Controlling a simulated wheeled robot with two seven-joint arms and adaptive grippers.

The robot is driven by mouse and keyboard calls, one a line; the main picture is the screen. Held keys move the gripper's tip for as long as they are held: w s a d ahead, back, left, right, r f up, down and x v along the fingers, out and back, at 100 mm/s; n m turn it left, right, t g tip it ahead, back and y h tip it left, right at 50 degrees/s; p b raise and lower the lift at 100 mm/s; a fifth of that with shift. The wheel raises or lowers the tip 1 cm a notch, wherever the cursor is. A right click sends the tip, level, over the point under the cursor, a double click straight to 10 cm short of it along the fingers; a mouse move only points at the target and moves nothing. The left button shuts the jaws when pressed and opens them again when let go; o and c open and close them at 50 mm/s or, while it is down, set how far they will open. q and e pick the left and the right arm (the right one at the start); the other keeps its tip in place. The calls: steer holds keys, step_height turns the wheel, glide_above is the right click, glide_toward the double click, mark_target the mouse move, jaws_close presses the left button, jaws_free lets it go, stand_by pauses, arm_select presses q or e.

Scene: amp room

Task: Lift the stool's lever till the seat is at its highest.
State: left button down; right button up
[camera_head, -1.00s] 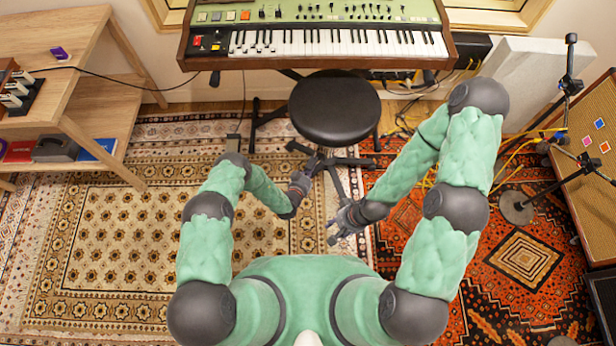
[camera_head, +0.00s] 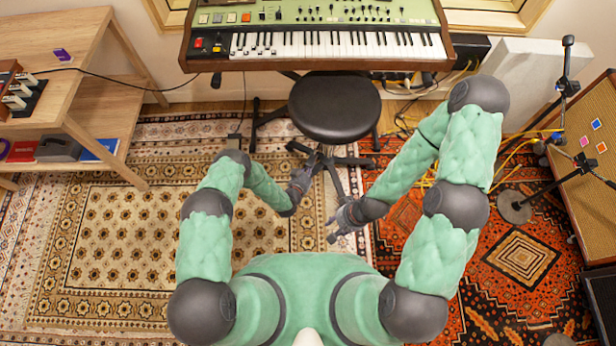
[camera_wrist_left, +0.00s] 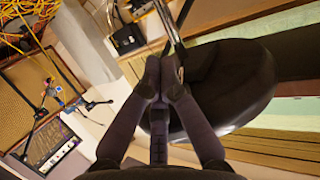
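The stool's round black seat (camera_head: 334,107) stands in front of the keyboard, on a column with dark spread legs. My left gripper (camera_head: 310,168) is just in front of and below the seat's near edge. In the left wrist view the seat (camera_wrist_left: 235,85) fills the right of the middle, beside a shiny column (camera_wrist_left: 170,28). There the left fingertips (camera_wrist_left: 161,72) are close together, near the seat's underside. I cannot make out the lever or whether it is between them. My right gripper (camera_head: 335,228) is lower and nearer me, apart from the stool, with its fingers spread and empty.
A green synthesizer (camera_head: 320,50) stands behind the stool. A wooden shelf (camera_head: 65,85) is at the left. Yellow cables (camera_head: 430,165), a mic stand (camera_head: 515,205) and a speaker cabinet (camera_head: 590,190) are at the right. The patterned rug (camera_head: 130,240) at the left is clear.

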arm_select(q)
steer(key=shift+r+p, duration=0.8)
steer(key=shift+r, duration=0.3)
steer(key=shift+f, duration=0.2)
steer(key=shift+f+b, duration=2.2)
steer(key=s+a+p, duration=0.2)
steer(key=s+a, duration=0.2)
steer(key=s, duration=0.5)
steer(key=shift+r, duration=0.1)
